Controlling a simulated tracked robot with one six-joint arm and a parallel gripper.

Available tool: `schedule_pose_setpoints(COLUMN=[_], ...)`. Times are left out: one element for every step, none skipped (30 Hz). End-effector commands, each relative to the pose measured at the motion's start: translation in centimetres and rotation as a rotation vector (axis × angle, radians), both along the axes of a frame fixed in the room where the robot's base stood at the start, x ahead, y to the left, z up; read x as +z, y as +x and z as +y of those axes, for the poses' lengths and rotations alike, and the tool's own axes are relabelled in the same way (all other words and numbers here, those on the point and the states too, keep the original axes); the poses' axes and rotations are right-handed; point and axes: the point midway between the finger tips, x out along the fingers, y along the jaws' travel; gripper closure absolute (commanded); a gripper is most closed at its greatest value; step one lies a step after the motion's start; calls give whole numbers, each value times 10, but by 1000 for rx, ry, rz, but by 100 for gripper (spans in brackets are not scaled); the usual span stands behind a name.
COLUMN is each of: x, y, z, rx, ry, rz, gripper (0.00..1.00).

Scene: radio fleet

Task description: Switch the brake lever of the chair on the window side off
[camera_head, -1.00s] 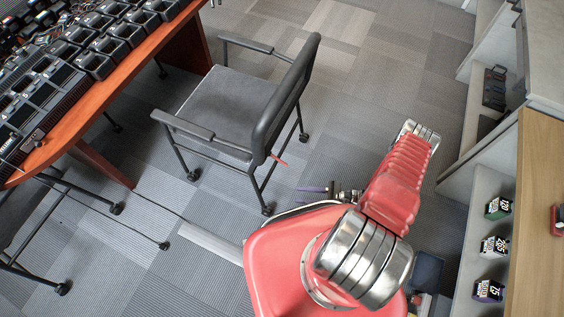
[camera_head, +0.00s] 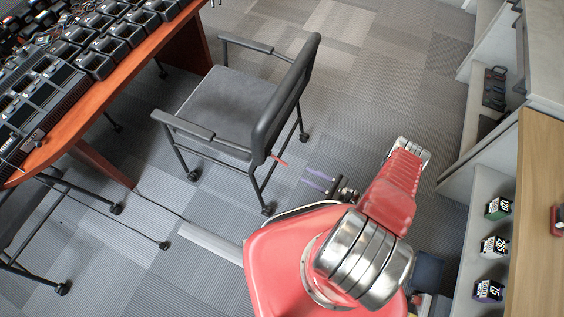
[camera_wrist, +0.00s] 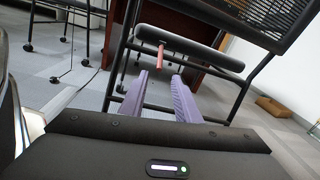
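The chair (camera_head: 229,98) is dark grey with a black frame, armrests and casters, beside the wooden table. Its red brake lever (camera_head: 279,160) sticks out under the seat at the backrest side. In the wrist view the lever (camera_wrist: 161,54) hangs below the chair seat (camera_wrist: 190,45), above and slightly left of the gap between my fingertips. My gripper (camera_head: 322,177) has two purple fingers and is lower right of the lever in the head view, apart from it. In the wrist view my gripper (camera_wrist: 160,78) is open and empty.
The table (camera_head: 78,122) with rows of radios stands at the left. Part of another chair (camera_head: 30,235) is at the lower left. Shelves (camera_head: 478,205) with small boxes line the right side.

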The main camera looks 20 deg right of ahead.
Motion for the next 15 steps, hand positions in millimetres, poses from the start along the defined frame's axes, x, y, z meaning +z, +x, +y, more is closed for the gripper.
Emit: schedule_pose_setpoints(x=[0, 0, 0, 0, 0, 0, 0, 0, 0, 0, 0, 0, 0, 0, 0], y=[0, 1, 2, 3, 3, 5, 6, 8, 11, 13, 15, 17, 20, 22, 25], z=[0, 1, 2, 3, 4, 5, 7, 8, 11, 13, 15, 18, 20, 22, 25], rx=[1, 1, 1, 2, 2, 3, 3, 3, 4, 4, 4, 5, 4, 5, 5], ry=[0, 0, 0, 0, 0, 0, 0, 0, 0, 0, 0, 0, 0, 0, -1], rz=[0, 0, 0, 0, 0, 0, 1, 1, 1, 1, 1, 1, 1, 1, 1], gripper=[70, 70, 70, 70, 70, 70, 70, 70, 70, 70, 70, 70, 70, 70, 70])
